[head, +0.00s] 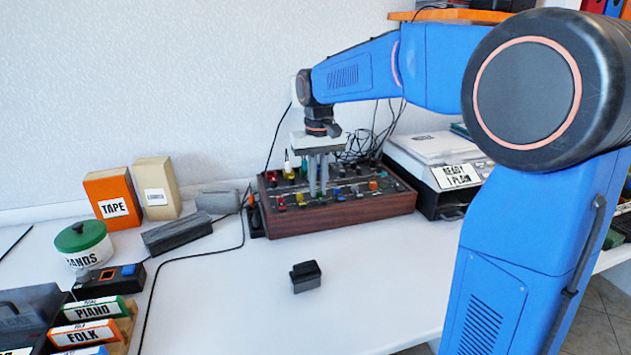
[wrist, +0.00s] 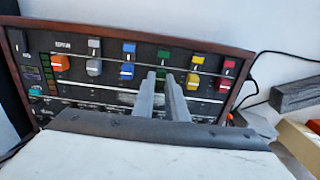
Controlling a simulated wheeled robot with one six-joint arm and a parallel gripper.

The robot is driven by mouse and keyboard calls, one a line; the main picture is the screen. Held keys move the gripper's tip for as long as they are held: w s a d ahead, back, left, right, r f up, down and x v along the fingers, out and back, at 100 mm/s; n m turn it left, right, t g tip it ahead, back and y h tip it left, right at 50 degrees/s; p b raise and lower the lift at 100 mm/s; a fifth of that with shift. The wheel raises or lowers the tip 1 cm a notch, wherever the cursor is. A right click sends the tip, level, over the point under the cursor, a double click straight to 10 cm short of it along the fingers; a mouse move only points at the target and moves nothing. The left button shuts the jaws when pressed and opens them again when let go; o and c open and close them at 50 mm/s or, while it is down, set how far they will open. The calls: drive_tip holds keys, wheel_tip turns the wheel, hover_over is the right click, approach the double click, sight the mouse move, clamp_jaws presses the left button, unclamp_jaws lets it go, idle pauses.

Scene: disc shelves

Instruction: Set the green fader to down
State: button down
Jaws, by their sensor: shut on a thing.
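The mixer (head: 345,215) is a wood-sided box with a dark panel, standing at the back of the table. In the wrist view, its panel shows a row of coloured faders under matching colour tabs, including a green tab (wrist: 164,56). The green fader cap (wrist: 160,76) shows only in part, between my fingertips. My gripper (head: 318,190) reaches down onto the panel, and it shows in the wrist view (wrist: 161,78) shut on that cap. In the head view the fingers hide the green fader.
The blue (wrist: 127,72) and yellow (wrist: 192,82) faders flank my fingers closely. Grey, orange and red faders stand farther out. A black printer-like box (head: 450,175) stands right of the mixer, and a grey box (head: 178,233) left. A small black block (head: 305,276) lies in front.

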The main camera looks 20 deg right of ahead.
sight(318, 190)
drive_tip(key=c, duration=1.8)
unclamp_jaws()
drive_tip(key=shift+o, duration=0.2)
wheel_tip(318, 190, up, 17)
drive_tip(key=shift+r, duration=0.2)
drive_tip(key=shift+s, duration=0.1)
